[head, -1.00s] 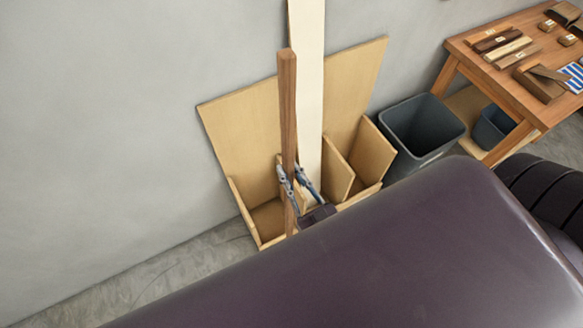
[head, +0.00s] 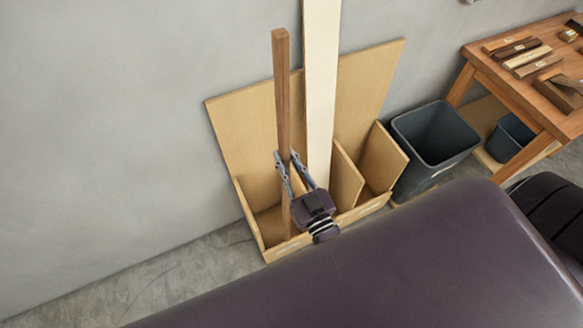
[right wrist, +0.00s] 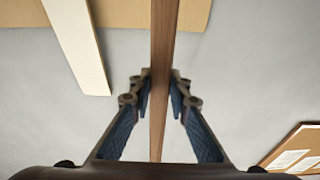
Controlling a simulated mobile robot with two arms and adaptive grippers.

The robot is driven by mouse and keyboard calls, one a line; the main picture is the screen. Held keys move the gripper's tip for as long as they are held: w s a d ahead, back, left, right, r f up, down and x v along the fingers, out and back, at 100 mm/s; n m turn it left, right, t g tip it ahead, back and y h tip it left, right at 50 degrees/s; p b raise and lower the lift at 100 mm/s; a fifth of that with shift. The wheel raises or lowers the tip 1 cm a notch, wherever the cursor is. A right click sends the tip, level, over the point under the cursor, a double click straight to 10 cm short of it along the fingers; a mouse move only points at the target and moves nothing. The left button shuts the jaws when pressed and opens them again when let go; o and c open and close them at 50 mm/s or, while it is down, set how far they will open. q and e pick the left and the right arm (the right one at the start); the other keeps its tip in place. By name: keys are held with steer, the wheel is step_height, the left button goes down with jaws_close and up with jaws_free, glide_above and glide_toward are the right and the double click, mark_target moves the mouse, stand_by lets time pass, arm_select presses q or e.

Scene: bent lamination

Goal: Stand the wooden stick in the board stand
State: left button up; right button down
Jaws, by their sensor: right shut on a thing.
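The wooden stick (head: 283,90) is a long brown square bar, almost upright in the head view. My right gripper (head: 287,158) is shut on it below its middle; in the right wrist view the stick (right wrist: 163,45) runs between the two fingers (right wrist: 161,88). The board stand (head: 235,110) is pale plywood with a tall back panel and compartments, leaning by the wall. The stick's lower part shows at the left compartment, close to the front lip. I cannot tell whether its end rests on the floor of the stand. My left gripper is not in view.
A tall cream board (head: 321,90) stands in the stand to the right of the stick. A dark grey bin (head: 433,140) is just right of the stand. A wooden table (head: 500,75) with wood pieces is at the right. Bare floor (head: 190,270) lies left.

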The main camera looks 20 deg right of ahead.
steer(key=w+b, duration=0.4)
steer(key=w, duration=0.7)
step_height(320, 180, down, 19)
steer(key=b, duration=1.5)
steer(key=shift+a, duration=0.15)
steer(key=shift+f+b, duration=0.1)
steer(key=shift+b, duration=0.3)
